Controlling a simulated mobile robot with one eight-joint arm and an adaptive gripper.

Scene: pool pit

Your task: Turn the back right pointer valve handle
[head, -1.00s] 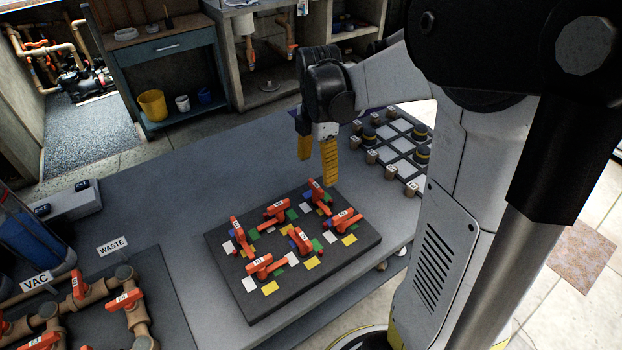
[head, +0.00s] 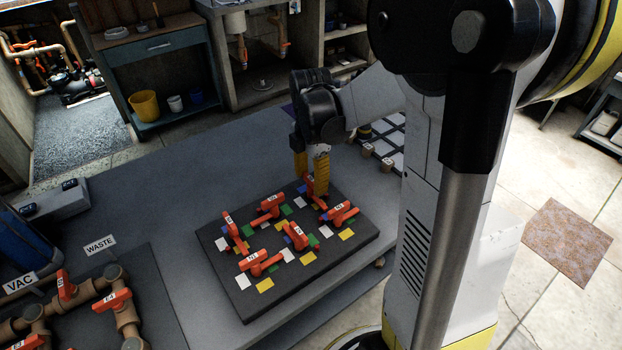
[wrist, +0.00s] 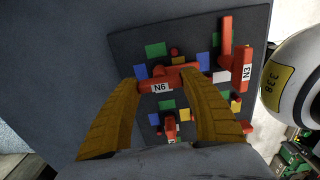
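The back right pointer valve handle (head: 316,200) is red-orange and sits at the far right corner of a dark board (head: 262,301). My gripper (head: 311,178) is directly above it, fingers pointing down, and partly hides it in the head view. In the wrist view, a red handle labelled N6 (wrist: 161,87) lies crosswise between the fingertips. My gripper (wrist: 164,80) is open there, with its yellow fingers apart at the handle's two ends. I cannot tell whether they touch it.
A grid board with small pieces (head: 388,146) stands behind on the right. Brown pipes with valves (head: 127,316) are at front left.

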